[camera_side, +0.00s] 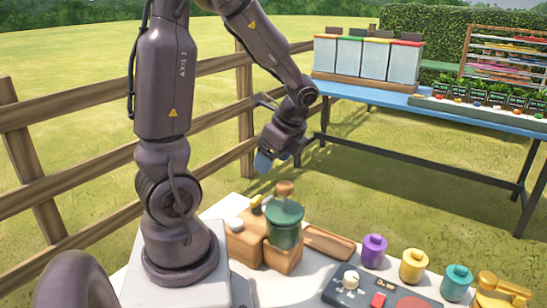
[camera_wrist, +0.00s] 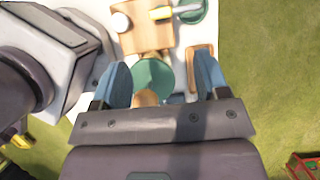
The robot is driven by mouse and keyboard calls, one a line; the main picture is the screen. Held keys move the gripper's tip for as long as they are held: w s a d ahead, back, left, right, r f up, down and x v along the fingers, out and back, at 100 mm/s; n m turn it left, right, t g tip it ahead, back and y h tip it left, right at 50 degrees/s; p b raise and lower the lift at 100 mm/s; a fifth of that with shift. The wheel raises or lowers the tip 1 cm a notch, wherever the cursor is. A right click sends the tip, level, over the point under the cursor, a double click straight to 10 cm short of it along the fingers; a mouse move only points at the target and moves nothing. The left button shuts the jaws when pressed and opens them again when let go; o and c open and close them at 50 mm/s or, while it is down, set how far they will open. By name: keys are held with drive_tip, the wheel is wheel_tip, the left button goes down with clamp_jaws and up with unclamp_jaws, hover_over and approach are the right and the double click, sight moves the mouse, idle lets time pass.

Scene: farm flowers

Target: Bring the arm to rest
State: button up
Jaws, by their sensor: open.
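My gripper (camera_side: 277,161) hangs in the air above the back edge of the white table, behind and above the green pot with a wooden knob (camera_side: 285,222). In the wrist view its two blue fingers (camera_wrist: 160,82) are spread wide apart with nothing held between them. The green pot (camera_wrist: 153,74) shows below, in the gap between the fingers. My arm is bent, with its upper part raised and its wrist pointing down.
A wooden block stand (camera_side: 246,243) and a wooden tray (camera_side: 328,243) flank the pot. Purple (camera_side: 374,250), yellow (camera_side: 414,264) and teal (camera_side: 456,282) jars stand to the right. A fence (camera_side: 218,65) and a blue table (camera_side: 385,97) stand behind.

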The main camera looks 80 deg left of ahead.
drive_tip(key=d+r+n+t+h, duration=0.1)
drive_tip(key=d+r+n+t, duration=0.3)
drive_tip(key=d, duration=0.5)
drive_tip(key=d+r+n+t+h, duration=0.2)
drive_tip(key=d+r+n+t, duration=0.2)
drive_tip(key=d+r, duration=0.4)
drive_tip(key=shift+w+d+n+t, duration=0.15)
drive_tip(key=shift+d+n+t, duration=0.35)
drive_tip(key=shift+d, duration=0.45)
idle(1.2)
